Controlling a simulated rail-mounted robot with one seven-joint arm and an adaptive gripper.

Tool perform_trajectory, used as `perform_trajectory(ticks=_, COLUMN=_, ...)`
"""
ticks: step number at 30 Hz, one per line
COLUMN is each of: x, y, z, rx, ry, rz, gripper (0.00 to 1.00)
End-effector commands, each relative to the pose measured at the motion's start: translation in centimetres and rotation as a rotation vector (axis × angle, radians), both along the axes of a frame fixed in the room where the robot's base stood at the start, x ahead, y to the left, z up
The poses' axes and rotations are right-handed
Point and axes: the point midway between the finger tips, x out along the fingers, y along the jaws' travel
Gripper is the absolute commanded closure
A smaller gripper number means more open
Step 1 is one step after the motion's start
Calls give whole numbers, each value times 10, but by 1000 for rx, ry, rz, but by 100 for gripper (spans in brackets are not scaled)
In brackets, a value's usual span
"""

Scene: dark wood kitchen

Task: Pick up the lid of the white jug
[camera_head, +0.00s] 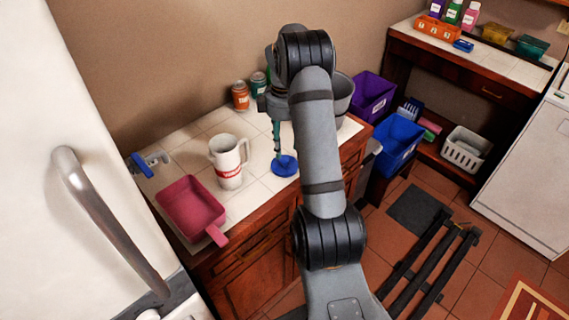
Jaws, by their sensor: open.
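The white jug (228,172) stands upright on the tiled counter, with a red band around its lower part and its handle on the right. I cannot clearly tell a separate lid at its top. A blue disc (285,167) lies on the counter to the right of the jug, with a thin teal upright part above it. My gripper (274,108) is above and to the right of the jug, apart from it. The gripper is open, largely hidden by my arm, and its fingertips are hard to make out; I cannot tell whether it touches the teal part.
A pink dustpan-like tray (192,205) lies left of the jug, near the counter edge. Two cans (241,96) stand behind. A grey pot (341,98) is partly behind my arm. Purple (372,95) and blue (398,140) bins are at right. Bare tiles surround the jug.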

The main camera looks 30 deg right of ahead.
Motion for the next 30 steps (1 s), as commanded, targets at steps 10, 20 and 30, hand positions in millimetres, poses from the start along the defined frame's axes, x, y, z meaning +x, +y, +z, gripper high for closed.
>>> perform_trajectory(ticks=10, x=-3, y=-2, z=-37, rx=1, ry=6, rz=0, gripper=54)
perform_trajectory(ticks=20, x=-1, y=-3, z=-60, rx=-2, ry=-1, rz=-1, gripper=54)
perform_trajectory(ticks=30, x=-1, y=-3, z=-59, rx=-2, ry=-1, rz=-1, gripper=68)
